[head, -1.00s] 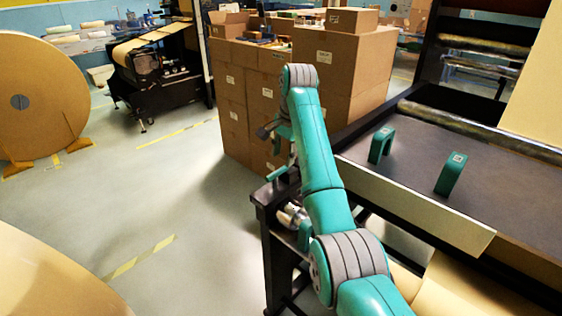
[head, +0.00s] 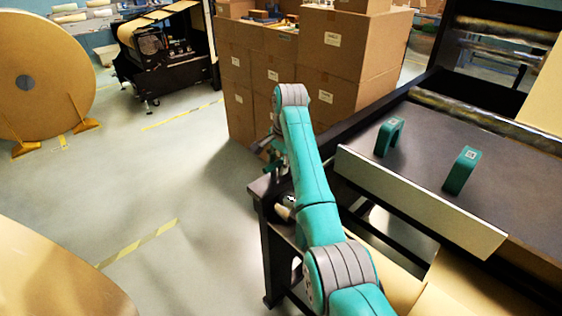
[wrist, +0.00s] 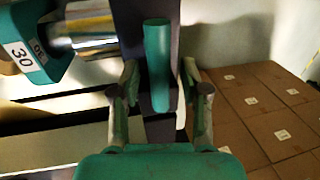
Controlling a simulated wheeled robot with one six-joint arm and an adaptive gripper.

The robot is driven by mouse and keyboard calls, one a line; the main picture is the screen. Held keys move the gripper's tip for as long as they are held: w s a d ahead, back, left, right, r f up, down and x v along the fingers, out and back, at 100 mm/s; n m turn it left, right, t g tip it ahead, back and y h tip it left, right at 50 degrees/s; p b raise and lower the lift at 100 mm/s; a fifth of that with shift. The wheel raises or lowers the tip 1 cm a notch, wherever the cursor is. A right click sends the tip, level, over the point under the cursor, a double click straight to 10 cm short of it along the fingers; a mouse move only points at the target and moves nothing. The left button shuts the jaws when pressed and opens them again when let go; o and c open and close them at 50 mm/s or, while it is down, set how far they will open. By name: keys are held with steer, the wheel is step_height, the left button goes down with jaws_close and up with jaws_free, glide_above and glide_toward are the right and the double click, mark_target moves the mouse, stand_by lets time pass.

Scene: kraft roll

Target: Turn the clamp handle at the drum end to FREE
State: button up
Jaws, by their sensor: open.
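The clamp handle (wrist: 158,50) is a teal rounded bar, upright in the wrist view and centred between the fingers of my gripper (wrist: 159,75). The fingers are open, one on each side of it, with gaps visible. I cannot tell how deep the handle lies between them. A shiny metal shaft (wrist: 92,38) and a teal block (wrist: 28,45) labelled 30 are at the upper left. No FREE mark is readable. In the head view my gripper (head: 274,152) is above the dark frame's near-left corner; the handle cannot be made out there.
The dark machine frame (head: 262,190) runs under my arm. Two teal brackets (head: 462,170) stand on its bed, behind a pale panel (head: 420,205). Stacked cartons (head: 345,65) are just beyond my gripper. A large roll (head: 50,70) stands at the left; open floor (head: 170,180) lies between.

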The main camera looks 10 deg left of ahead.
steer(key=shift+f, duration=0.15)
jaws_close()
steer(key=shift+m, duration=0.3)
steer(key=m, duration=0.3)
steer(key=shift+s+h, duration=0.3)
steer(key=m, duration=0.4)
steer(key=shift+s+d+m+t+h, duration=0.2)
steer(key=shift+s+m+t+h, duration=0.15)
steer(key=shift+m+t+h, duration=0.05)
steer(key=m, duration=0.4)
steer(key=shift+s+h, duration=0.35)
steer(key=shift+h, duration=0.05)
steer(key=shift+s+a+m+h, duration=0.1)
steer(key=shift+m+h, duration=0.05)
steer(key=shift+m, duration=0.7)
steer(key=shift+s+a+m+h, duration=0.1)
steer(key=shift+m+h, duration=0.05)
steer(key=shift+m, duration=0.7)
